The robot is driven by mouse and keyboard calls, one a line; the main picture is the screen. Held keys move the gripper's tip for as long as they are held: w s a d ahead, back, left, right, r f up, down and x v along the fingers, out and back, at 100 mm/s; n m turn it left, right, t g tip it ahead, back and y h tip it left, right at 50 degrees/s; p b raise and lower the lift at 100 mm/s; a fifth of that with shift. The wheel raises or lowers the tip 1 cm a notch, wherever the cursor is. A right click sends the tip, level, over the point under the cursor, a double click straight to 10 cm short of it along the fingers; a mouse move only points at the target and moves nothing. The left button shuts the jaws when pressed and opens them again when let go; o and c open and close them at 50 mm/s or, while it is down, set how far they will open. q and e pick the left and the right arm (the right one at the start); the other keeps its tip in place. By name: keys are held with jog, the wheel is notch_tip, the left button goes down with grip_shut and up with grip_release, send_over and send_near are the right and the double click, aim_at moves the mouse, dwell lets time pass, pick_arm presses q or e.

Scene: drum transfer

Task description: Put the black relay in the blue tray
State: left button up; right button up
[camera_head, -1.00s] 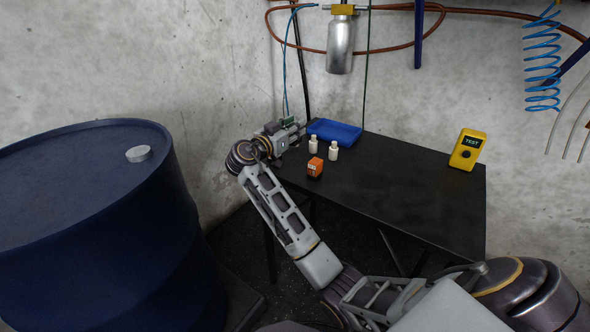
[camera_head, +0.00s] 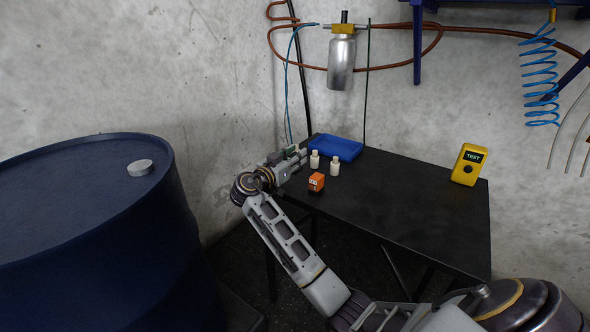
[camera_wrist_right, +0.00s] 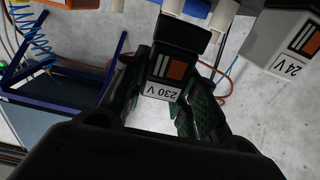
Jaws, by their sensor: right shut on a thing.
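A black relay (camera_wrist_right: 173,64) with an orange stripe and a white "230 V" label is between the fingers of my right gripper (camera_wrist_right: 158,92) in the right wrist view. That gripper is shut on it. In the head view my right gripper (camera_head: 294,160) is over the left end of the table, just left of the blue tray (camera_head: 337,148). The relay cannot be made out there. The tray sits at the table's back left corner; a bit of blue also shows at the top of the wrist view. My left gripper is not in view.
A grey "24 V" block (camera_wrist_right: 283,42) shows in the wrist view. A yellow tester (camera_head: 468,164) stands at the right. The table's (camera_head: 410,215) middle is clear.

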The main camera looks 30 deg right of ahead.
jog(key=shift+f, duration=0.45)
jog(key=shift+f+b, duration=0.5)
jog(key=shift+f, duration=1.1)
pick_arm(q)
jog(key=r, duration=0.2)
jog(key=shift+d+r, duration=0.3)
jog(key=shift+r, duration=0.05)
pick_arm(e)
jog(key=shift+f, duration=0.25)
pick_arm(q)
jog(key=shift+b, duration=0.3)
pick_arm(e)
jog(key=shift+f, duration=0.15)
jog(key=o, duration=1.1)
jog(key=shift+c, duration=0.2)
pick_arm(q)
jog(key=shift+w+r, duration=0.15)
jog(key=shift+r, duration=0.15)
